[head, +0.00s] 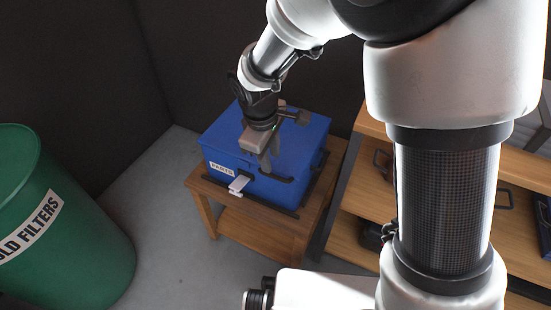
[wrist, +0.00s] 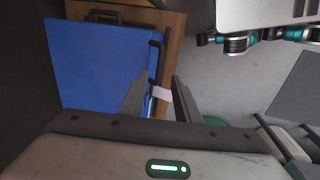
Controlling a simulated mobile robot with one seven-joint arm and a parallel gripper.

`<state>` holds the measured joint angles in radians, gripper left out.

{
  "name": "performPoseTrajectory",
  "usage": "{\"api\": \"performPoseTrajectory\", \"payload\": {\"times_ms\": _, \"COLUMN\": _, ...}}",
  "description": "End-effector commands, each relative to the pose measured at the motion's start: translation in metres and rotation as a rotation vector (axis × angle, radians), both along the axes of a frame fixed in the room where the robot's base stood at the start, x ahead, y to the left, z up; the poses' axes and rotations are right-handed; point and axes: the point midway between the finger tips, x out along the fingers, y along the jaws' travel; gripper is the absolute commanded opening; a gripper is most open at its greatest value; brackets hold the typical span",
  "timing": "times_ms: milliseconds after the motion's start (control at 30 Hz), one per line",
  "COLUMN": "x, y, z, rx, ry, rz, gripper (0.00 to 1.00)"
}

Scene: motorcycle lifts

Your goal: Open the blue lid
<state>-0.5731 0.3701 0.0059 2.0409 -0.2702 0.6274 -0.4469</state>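The blue lid (head: 222,135) is shut on a blue box (head: 215,158) with a "PARTS" label. It also shows in the wrist view (wrist: 95,65). A dark bar handle (head: 278,179) runs along the lid's front edge, and it shows in the wrist view too (wrist: 156,55). My gripper (head: 266,168) is above the front edge, close to the handle. In the wrist view my gripper (wrist: 162,78) has its fingers apart, with nothing held between them. I cannot tell whether a finger touches the handle. A pale latch-like piece (head: 239,184) sticks out from the box front.
The box stands on a small wooden table (head: 205,210). A green "OLD FILTERS" drum (head: 90,245) stands at the left. A wooden shelf unit (head: 350,205) is close by on the right. Dark walls are behind, and grey floor (head: 165,210) is clear between drum and table.

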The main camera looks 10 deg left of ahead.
Motion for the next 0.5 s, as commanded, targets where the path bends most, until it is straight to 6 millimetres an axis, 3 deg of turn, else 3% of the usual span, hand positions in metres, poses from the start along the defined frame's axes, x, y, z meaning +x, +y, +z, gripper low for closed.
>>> {"api": "performPoseTrajectory", "payload": {"times_ms": 33, "x": 0.001, "y": -0.001, "z": -0.016, "rx": -0.002, "ry": 0.003, "rz": 0.0, "gripper": 0.29}}
{"api": "performPoseTrajectory", "payload": {"times_ms": 200, "x": 0.008, "y": -0.003, "z": -0.048, "rx": -0.002, "ry": 0.002, "rz": 0.0, "gripper": 0.29}}
{"api": "performPoseTrajectory", "payload": {"times_ms": 500, "x": 0.014, "y": -0.005, "z": -0.076, "rx": 0.0, "ry": 0.0, "rz": 0.0, "gripper": 0.29}}
